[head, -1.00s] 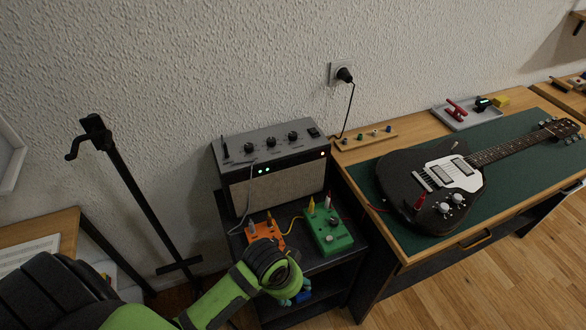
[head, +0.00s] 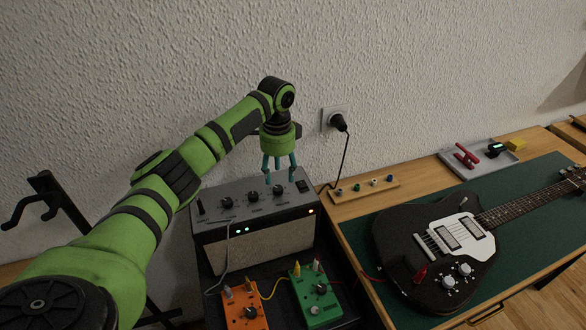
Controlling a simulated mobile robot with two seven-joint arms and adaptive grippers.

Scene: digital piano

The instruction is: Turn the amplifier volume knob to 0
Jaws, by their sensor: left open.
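The amplifier (head: 262,240) is a grey box with a pale grille on a dark stand in the head view. Its top panel carries three black knobs in a row: a left knob (head: 227,202), a middle knob (head: 253,196) and a right knob (head: 278,190). I cannot read which one is volume. My left gripper (head: 279,176) points down above the panel, near the middle and right knobs. Its teal fingers are open, with nothing seen between them. I cannot tell whether they touch the panel. My right gripper is not in view.
An orange pedal (head: 245,309) and a green pedal (head: 317,296) with cables sit in front of the amplifier. A wall plug (head: 337,122) is behind. An electric guitar (head: 440,252) lies on the desk's green mat (head: 532,215) at right.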

